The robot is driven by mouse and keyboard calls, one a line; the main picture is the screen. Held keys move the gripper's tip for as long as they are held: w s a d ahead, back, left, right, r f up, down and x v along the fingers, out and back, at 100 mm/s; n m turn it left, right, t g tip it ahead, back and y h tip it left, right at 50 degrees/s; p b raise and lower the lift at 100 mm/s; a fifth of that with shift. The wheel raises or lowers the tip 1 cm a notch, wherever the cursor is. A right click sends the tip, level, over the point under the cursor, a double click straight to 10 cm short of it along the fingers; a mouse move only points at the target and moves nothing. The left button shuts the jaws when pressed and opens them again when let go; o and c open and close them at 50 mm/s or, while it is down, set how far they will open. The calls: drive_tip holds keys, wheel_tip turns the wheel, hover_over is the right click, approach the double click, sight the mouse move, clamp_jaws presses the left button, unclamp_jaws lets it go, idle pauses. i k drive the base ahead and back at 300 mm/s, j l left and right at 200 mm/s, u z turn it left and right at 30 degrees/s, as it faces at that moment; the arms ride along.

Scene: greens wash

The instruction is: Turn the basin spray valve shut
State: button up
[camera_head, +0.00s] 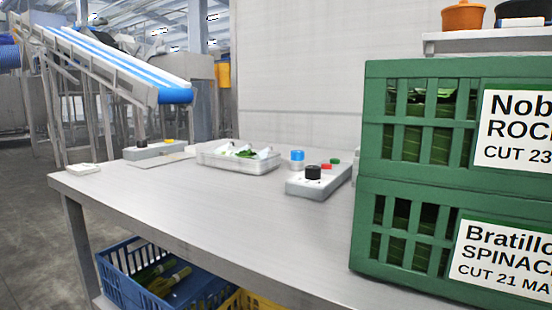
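No part clearly labelled as the basin spray valve shows. A grey control box (318,184) on the steel table carries a black knob (313,172), with a small red button (326,166) and a small green button (335,161) beyond it. A blue-topped cylinder (297,155) stands just behind the box. A second grey box (155,150) with a dark knob (141,143) sits at the far left of the table. I cannot tell which knob is the valve or how any is turned. My gripper is out of view.
Stacked green crates (364,225) of greens block the table's right side. A shallow tray (225,162) holds greens at the table's middle back. The steel table's (190,205) front is clear. A blue crate (115,275) sits below. A conveyor (120,65) stands behind at left.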

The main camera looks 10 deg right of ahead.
sight(296, 155)
drive_tip(key=i+j, duration=0.2)
drive_tip(key=j, duration=0.2)
drive_tip(key=i+j+u, duration=0.1)
drive_tip(key=j, duration=0.35)
drive_tip(key=i+j, duration=0.55)
drive_tip(key=j, duration=0.25)
drive_tip(key=u, duration=0.05)
